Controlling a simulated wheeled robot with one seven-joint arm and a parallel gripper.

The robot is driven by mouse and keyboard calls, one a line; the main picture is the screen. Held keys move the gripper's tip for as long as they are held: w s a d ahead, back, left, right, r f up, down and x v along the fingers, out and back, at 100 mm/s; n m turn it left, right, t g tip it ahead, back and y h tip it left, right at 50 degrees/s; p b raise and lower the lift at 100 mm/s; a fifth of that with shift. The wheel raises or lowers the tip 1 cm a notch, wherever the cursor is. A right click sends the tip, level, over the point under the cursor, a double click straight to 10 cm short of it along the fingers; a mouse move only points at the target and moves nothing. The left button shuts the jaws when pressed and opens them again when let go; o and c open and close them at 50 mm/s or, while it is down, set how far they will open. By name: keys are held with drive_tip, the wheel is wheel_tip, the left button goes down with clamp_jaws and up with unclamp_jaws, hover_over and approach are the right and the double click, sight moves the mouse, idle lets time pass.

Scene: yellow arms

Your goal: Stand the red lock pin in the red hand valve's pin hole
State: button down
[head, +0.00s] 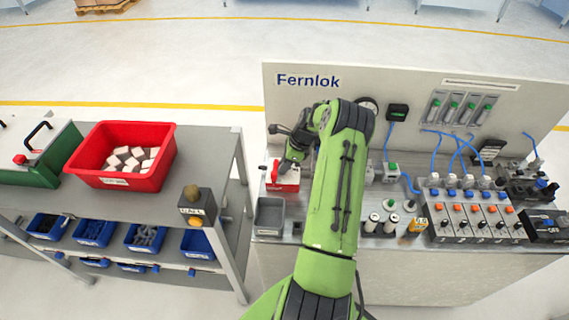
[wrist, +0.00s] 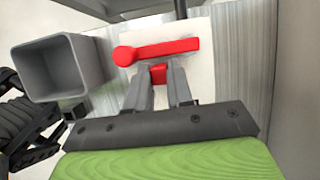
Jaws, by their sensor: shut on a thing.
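The red hand valve shows in the wrist view as a red lever (wrist: 170,48) with a round end at the left, lying across a pale plate. In the head view the valve (head: 287,186) is a small red and white block near the panel's left end, partly covered by my arm. My gripper (wrist: 161,74) is shut on a small red piece, the lock pin (wrist: 158,75), right beside the lever on the near side. The pin's lower end and the pin hole are hidden, so I cannot tell whether the pin is in the hole. In the head view my gripper (head: 288,166) is over the valve.
A grey open bin (wrist: 62,70) stands left of the valve; it also shows in the head view (head: 270,217). The upright Fernlok panel (head: 300,95) is behind. Cylinders, hoses and switch modules crowd the bench to the right. A red crate (head: 118,182) sits on the left table.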

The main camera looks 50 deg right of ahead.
drive_tip(key=shift+f, duration=0.25)
drive_tip(key=c, duration=0.9)
unclamp_jaws()
drive_tip(key=shift+c, duration=0.2)
wheel_tip(320, 180, up, 10)
drive_tip(key=p, duration=0.6)
drive_tip(key=shift+f+p, duration=0.25)
drive_tip(key=shift+p, duration=0.1)
drive_tip(key=shift+f, duration=0.15)
